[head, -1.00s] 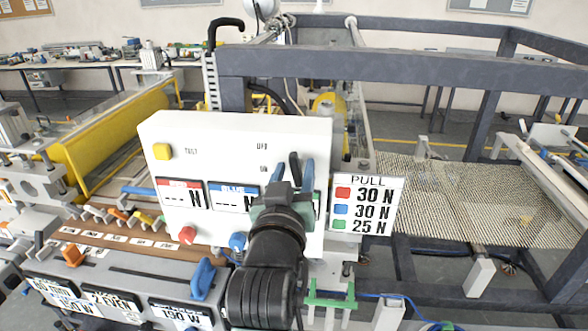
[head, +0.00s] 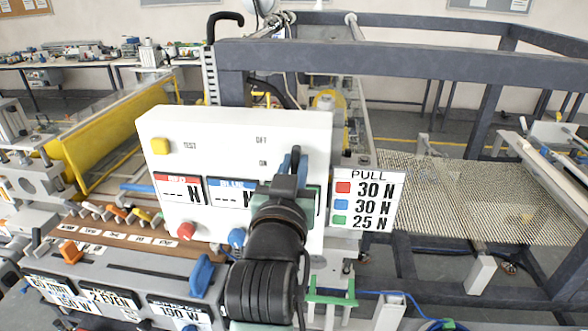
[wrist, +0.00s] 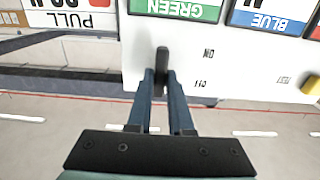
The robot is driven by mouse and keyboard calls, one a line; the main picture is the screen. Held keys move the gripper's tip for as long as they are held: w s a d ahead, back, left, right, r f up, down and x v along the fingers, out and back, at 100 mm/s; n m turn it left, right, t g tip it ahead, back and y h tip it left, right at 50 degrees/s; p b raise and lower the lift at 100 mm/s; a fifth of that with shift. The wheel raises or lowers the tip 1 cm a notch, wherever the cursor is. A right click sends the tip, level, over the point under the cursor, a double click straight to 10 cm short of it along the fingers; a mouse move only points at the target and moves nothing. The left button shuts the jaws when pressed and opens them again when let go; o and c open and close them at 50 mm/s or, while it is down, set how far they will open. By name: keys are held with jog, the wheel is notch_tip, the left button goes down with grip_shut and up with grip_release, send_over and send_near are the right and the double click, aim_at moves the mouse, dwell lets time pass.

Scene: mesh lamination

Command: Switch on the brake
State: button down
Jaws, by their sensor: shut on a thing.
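A white control panel (head: 220,130) stands in front of me, with a black brake lever beside printed OFF and ON labels. In the wrist view, which shows the panel upside down, the lever (wrist: 161,60) sticks out from it between my blue fingers. My gripper (head: 293,162) is shut on the lever; in the wrist view my gripper (wrist: 160,78) has one finger on each side of it. My arm hides the lower right of the panel in the head view. Whether the lever sits at OFF or ON is hard to tell.
The panel also bears a yellow button (head: 160,146), a red knob (head: 186,230), a blue knob (head: 237,237) and red and blue displays reading dashes. A PULL sign (head: 367,176) stands at its right. A blue handle (head: 203,274) rises at the front. Mesh (head: 460,195) lies to the right.

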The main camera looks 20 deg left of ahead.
jog(key=c, duration=0.8)
grip_release()
jog(key=shift+s+d+f, duration=0.1)
jog(key=shift+s+d, duration=0.05)
jog(key=shift+s, duration=0.3)
jog(key=b+v, duration=0.4)
jog(key=v, duration=0.8)
jog(key=s+d+r+m+t+h, duration=0.1)
jog(key=d+r+t, duration=0.2)
jog(key=d+r, duration=0.2)
jog(key=s+d+r+m+t+h, duration=0.1)
jog(key=d+r, duration=0.4)
jog(key=r, duration=0.7)
jog(key=s+d+r+m+t+h, duration=0.1)
jog(key=s+d+r+t+h, duration=0.1)
jog(key=d+r+t, duration=0.3)
jog(key=shift+s+d+r+t+h, duration=0.1)
jog(key=shift+d+r+t+h, duration=0.05)
jog(key=shift+r, duration=0.45)
jog(key=shift+d+r+t+h, duration=0.1)
jog(key=shift+r+t+h, duration=0.1)
jog(key=shift+r, duration=0.45)
jog(key=shift+s+d+r+t+h, duration=0.1)
jog(key=shift+d+r+t+h, duration=0.05)
jog(key=shift+r, duration=0.45)
